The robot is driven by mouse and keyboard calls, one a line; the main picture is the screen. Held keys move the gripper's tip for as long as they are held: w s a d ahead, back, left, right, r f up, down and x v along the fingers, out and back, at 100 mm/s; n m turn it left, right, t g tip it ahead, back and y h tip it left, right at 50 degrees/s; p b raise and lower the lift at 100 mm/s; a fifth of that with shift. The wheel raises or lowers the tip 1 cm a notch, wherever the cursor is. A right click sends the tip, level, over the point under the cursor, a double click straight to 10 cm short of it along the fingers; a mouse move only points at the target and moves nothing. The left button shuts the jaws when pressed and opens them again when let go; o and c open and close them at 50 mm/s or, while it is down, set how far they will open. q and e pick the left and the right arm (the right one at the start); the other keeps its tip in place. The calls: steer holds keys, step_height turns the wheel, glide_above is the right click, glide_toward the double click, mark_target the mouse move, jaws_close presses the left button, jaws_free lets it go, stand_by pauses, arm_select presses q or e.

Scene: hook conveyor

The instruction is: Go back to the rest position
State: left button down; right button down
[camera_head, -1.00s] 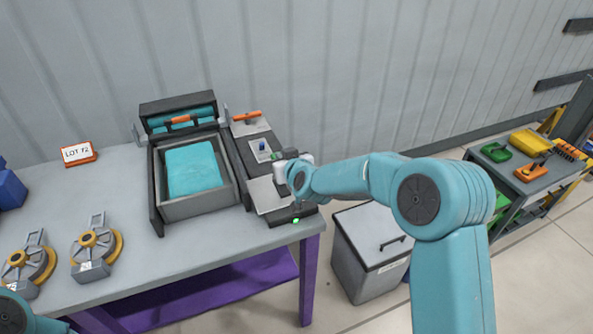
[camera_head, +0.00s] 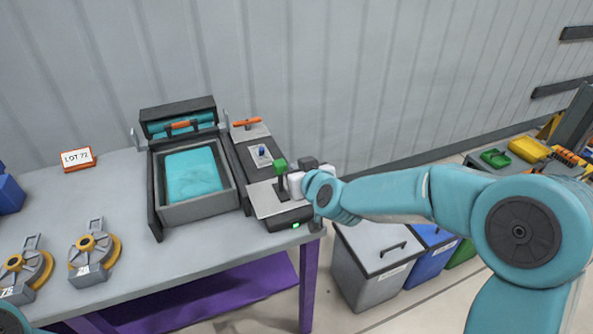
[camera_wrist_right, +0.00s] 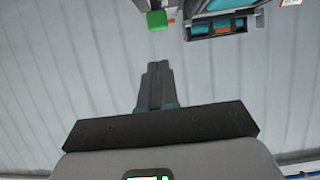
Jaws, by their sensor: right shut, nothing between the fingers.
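My right arm reaches in from the right in the head view. Its wrist and pale gripper body (camera_head: 297,184) are over the right end of the dark machine on the table, beside a lever with a green knob (camera_head: 280,165). In the right wrist view the fingers of my right gripper (camera_wrist_right: 157,68) are together with nothing between them. The green knob (camera_wrist_right: 157,19) shows beyond the fingertips there, apart from them. Only a teal piece of my left arm shows at the bottom left corner of the head view; its gripper is out of view.
The grey table (camera_head: 120,200) carries an open box with a teal insert (camera_head: 193,175), a LOT 72 sign (camera_head: 77,159) and two yellow-ringed hooks (camera_head: 93,256). Lidded bins (camera_head: 372,262) stand right of the table. A cart with coloured trays (camera_head: 528,149) is farther right.

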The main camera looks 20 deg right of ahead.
steer(key=f+g, duration=0.1)
steer(key=f, duration=0.3)
steer(key=s+f, duration=0.1)
steer(key=f, duration=0.2)
steer(key=s+f+g, duration=0.1)
steer(key=f, duration=0.3)
steer(key=shift+d+f+g, duration=0.2)
steer(key=shift+f+g, duration=0.1)
steer(key=s+a+f+g, duration=0.25)
steer(key=s+f, duration=0.45)
steer(key=f, duration=0.5)
steer(key=s+a+f+g+y, duration=0.1)
steer(key=s+a+f+g, duration=0.1)
steer(key=s+f, duration=0.2)
steer(key=s+a+f+m+g+y, duration=0.1)
steer(key=s+a+f+g, duration=0.1)
steer(key=s, duration=0.9)
steer(key=s+a+f+m+g+y, duration=0.1)
steer(key=s+f+g, duration=0.3)
steer(key=s, duration=0.4)
steer(key=shift+a+f+y, duration=0.3)
steer(key=shift+a+f, duration=0.4)
steer(key=shift+f, duration=0.1)
steer(key=shift+s, duration=0.1)
